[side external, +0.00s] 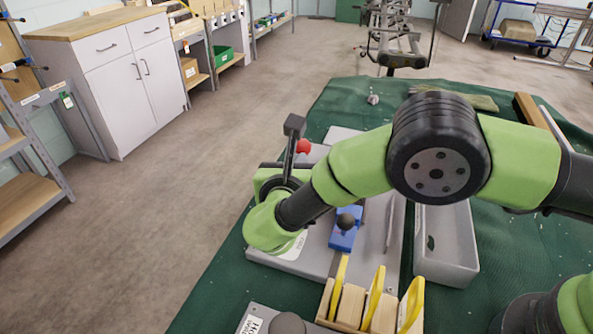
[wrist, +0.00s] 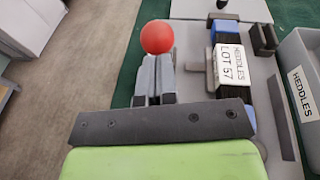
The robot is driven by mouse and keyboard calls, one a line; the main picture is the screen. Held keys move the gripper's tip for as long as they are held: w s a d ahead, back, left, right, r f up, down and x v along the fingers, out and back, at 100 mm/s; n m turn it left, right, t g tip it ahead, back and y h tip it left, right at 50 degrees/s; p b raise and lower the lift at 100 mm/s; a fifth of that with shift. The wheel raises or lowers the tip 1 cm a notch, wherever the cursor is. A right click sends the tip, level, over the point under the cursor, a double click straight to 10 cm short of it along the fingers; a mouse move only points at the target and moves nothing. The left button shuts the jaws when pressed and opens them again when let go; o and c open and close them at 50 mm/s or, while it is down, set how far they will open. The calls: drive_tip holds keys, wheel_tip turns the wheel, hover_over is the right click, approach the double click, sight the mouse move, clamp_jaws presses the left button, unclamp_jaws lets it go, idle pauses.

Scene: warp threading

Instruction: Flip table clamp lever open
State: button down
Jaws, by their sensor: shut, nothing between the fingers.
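The red ball knob (wrist: 157,37) of the clamp lever shows at the top of the wrist view, just beyond my fingertips. It also shows in the side view (side external: 303,146), at the table's far left edge, beside a dark upright part. My gripper (wrist: 157,72) is shut and empty, its grey fingers together below the knob in the picture. I cannot tell whether they touch the knob. The lever's shaft and the clamp body are mostly hidden behind my gripper and wrist. In the side view my wrist hides most of the gripper.
A grey bin (side external: 447,245) labelled HEDDLES stands further right. A wooden rack with yellow pieces (side external: 366,304) is in front. The green-covered table (side external: 228,282) ends at the left, above bare floor.

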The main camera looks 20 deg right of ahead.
drive_tip(key=w+d+r+g+y, duration=0.1)
drive_tip(key=w+d+g+y, duration=0.1)
drive_tip(key=w+d+r+g+y, duration=0.1)
drive_tip(key=r+g+y, duration=0.1)
drive_tip(key=shift+w+d+m+g, duration=0.3)
drive_tip(key=shift+w+d, duration=0.05)
drive_tip(key=shift+d, duration=0.05)
drive_tip(key=shift+w+d, duration=1.45)
drive_tip(key=shift+r, duration=0.15)
drive_tip(key=s+a+r, duration=0.2)
drive_tip(key=s+r, duration=0.2)
drive_tip(key=r, duration=0.4)
drive_tip(key=shift+r, duration=0.35)
